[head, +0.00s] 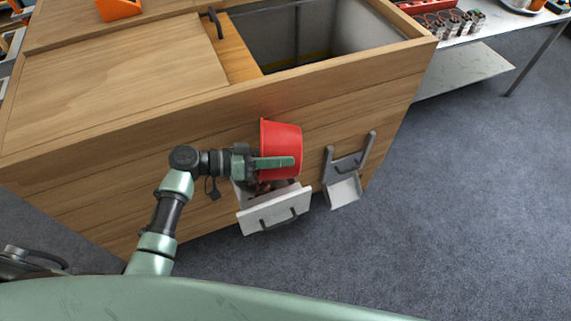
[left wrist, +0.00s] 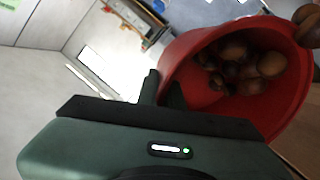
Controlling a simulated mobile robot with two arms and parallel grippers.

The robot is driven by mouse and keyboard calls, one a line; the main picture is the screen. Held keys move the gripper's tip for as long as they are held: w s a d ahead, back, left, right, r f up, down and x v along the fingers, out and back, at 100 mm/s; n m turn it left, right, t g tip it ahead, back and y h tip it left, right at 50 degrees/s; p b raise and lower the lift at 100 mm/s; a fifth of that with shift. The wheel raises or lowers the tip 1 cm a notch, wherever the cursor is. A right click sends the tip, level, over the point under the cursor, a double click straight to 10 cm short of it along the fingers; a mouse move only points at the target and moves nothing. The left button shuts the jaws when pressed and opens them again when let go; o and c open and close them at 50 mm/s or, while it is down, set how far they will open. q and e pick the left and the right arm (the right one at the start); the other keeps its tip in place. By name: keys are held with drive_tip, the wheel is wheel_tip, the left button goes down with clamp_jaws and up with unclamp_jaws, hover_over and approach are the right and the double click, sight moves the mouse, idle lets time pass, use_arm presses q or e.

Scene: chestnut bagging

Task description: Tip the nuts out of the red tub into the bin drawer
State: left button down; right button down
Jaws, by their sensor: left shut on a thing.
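The red tub (head: 284,139) is tipped on its side above the open bin drawer (head: 268,217) in the front of the wooden bin. My left gripper (head: 277,162) is shut on the tub's wall. In the left wrist view the tub (left wrist: 192,48) holds several brown nuts (left wrist: 240,68). More nuts (left wrist: 308,26) are at its rim on the right; I cannot tell whether they touch it. In the head view a few brown nuts (head: 264,186) show below the tub at the drawer. The drawer's inside is mostly hidden by the tub and gripper. My right gripper is not in view.
The wooden bin (head: 110,85) has an open top compartment at the right. A small grey-white scoop-like fitting (head: 343,190) hangs on its front, right of the drawer. An orange box (head: 118,9) stands on top. The floor at right (head: 460,210) is clear.

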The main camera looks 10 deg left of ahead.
use_arm(q)
drive_tip(key=shift+s+a+f+h+b, duration=0.1)
drive_tip(key=shift+a+f+h+b, duration=0.2)
drive_tip(key=shift+b, duration=0.65)
drive_tip(key=shift+s+a+f+h+b, duration=0.1)
drive_tip(key=shift+a+h+b, duration=0.3)
drive_tip(key=shift+b, duration=0.55)
drive_tip(key=a+h+b, duration=0.1)
drive_tip(key=b, duration=0.1)
drive_tip(key=t+b, duration=0.1)
drive_tip(key=b, duration=0.1)
drive_tip(key=shift+s+a+r+h+b, duration=0.2)
drive_tip(key=shift+a+r+h+b, duration=0.1)
drive_tip(key=shift+a+h+b, duration=0.1)
drive_tip(key=shift+s+a+r+n+h+b, duration=0.1)
drive_tip(key=shift+a+r+n+h+b, duration=0.3)
drive_tip(key=shift+b, duration=0.35)
